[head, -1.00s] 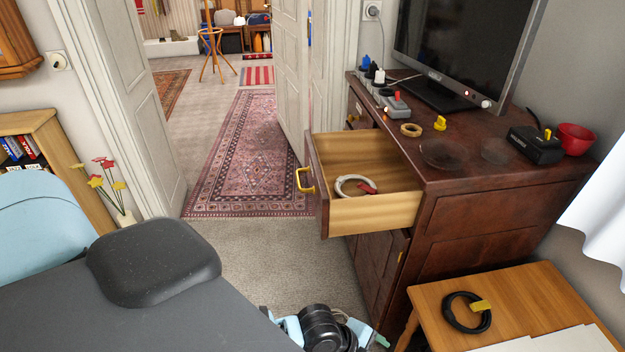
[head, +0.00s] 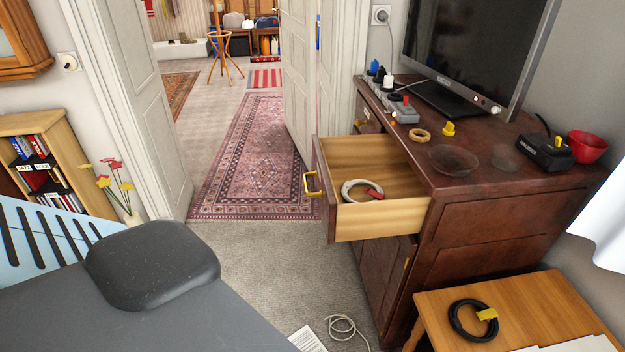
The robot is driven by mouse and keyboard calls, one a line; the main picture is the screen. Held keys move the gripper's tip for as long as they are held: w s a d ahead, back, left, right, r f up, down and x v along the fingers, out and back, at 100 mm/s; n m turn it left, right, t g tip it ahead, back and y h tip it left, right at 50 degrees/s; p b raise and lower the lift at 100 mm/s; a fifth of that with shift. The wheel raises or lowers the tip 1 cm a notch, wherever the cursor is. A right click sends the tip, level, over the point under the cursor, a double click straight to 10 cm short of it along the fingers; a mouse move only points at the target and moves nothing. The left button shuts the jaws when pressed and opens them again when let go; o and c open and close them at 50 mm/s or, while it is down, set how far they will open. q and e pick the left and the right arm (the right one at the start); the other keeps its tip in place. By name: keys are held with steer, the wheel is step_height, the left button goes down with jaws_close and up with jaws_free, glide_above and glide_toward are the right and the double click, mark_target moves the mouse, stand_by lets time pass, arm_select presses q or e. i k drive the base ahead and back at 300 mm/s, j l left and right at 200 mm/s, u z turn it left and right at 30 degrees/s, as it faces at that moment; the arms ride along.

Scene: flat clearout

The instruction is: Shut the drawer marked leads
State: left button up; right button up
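The open drawer (head: 385,217) sticks out to the left from the top of a dark reddish-brown cabinet (head: 500,222). It has pale wood sides and a yellow handle (head: 312,186) on its front. A whitish coiled cable (head: 350,185) with a red part lies inside it. No marking on the drawer can be read from here. Neither of my grippers shows in this view.
A TV (head: 480,50), a power strip (head: 403,108), a tape roll (head: 420,135) and a red bowl (head: 587,147) stand on the cabinet. A small wooden table (head: 535,300) stands at front right. A loose cable (head: 343,327) lies on the carpet. Carpet left of the drawer is clear.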

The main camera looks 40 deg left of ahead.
mark_target(377, 158)
steer(key=i+j+u, duration=0.2)
steer(key=u, duration=0.15)
steer(key=i+j+u, duration=0.25)
steer(key=u, duration=0.15)
steer(key=i+j+u, duration=0.15)
steer(key=u, duration=0.2)
steer(key=i, duration=0.05)
